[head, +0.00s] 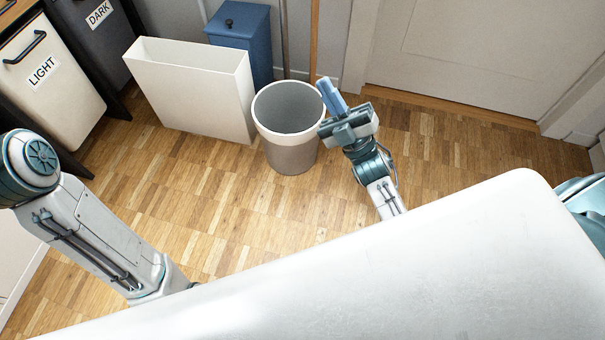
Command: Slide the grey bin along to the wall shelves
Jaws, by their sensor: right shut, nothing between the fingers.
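The grey bin (291,152) is a round, open-topped bin with a white rim, upright and empty-looking on the wooden floor in the head view. My right gripper (327,88) is shut and empty, beside the bin's right side with its fingertips near the rim. I cannot tell whether it touches the bin. My left gripper is out of view; only part of my left arm shows at the lower left. No wall shelves can be made out in this view.
A white open box (200,95) stands just left of the bin, with a blue lidded container (243,35) behind. Drawers labelled LIGHT (50,85) and DARK (97,30) are at the far left. A door (480,50) is behind right. The floor (450,140) right of the bin is clear.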

